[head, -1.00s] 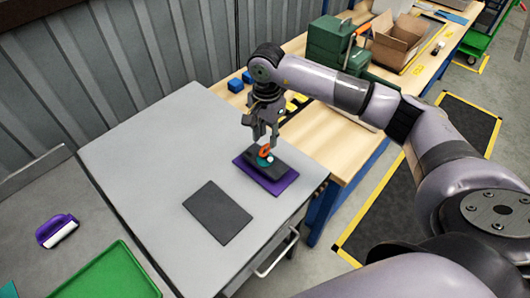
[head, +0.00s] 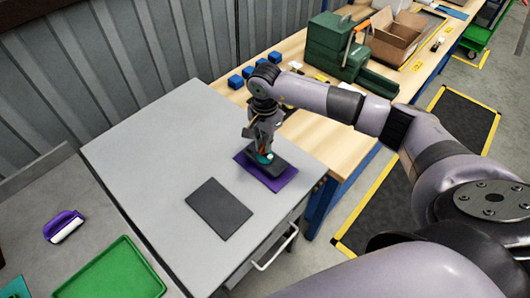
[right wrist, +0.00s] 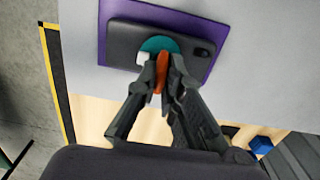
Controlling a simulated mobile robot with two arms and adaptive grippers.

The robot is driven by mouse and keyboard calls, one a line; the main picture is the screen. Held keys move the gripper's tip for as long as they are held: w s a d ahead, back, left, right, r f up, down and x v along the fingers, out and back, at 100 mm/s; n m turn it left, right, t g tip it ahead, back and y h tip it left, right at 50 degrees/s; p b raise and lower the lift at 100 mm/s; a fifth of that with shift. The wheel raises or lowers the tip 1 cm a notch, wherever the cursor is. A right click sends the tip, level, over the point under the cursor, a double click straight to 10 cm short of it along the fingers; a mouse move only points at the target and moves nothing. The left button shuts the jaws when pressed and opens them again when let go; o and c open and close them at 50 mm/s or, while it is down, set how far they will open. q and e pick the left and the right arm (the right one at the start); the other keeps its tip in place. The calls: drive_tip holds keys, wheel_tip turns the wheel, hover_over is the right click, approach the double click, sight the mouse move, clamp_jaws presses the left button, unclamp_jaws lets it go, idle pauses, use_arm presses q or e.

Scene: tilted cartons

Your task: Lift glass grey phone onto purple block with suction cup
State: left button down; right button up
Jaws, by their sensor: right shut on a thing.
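The grey phone (right wrist: 125,42) lies on the flat purple block (right wrist: 222,31) on the grey table; in the head view the phone (head: 277,163) and the purple block (head: 283,179) also show. A teal suction cup (right wrist: 159,44) with an orange handle (right wrist: 161,72) sits on the phone. My right gripper (right wrist: 160,68) is shut on the orange handle, with its fingers on either side. In the head view my right gripper (head: 264,148) points down over the phone and hides part of it. My left gripper is not in view.
A dark grey flat mat (head: 219,208) lies on the table beside the purple block. Blue blocks (head: 248,72), green cases (head: 335,45) and an open carton (head: 394,38) stand on the wooden bench. A green tray (head: 110,272) and a purple brush (head: 63,227) lie at lower left.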

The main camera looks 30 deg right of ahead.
clamp_jaws()
drive_tip(key=shift+r, duration=0.5)
wheel_tip(320, 180, up, 26)
idle(0.8)
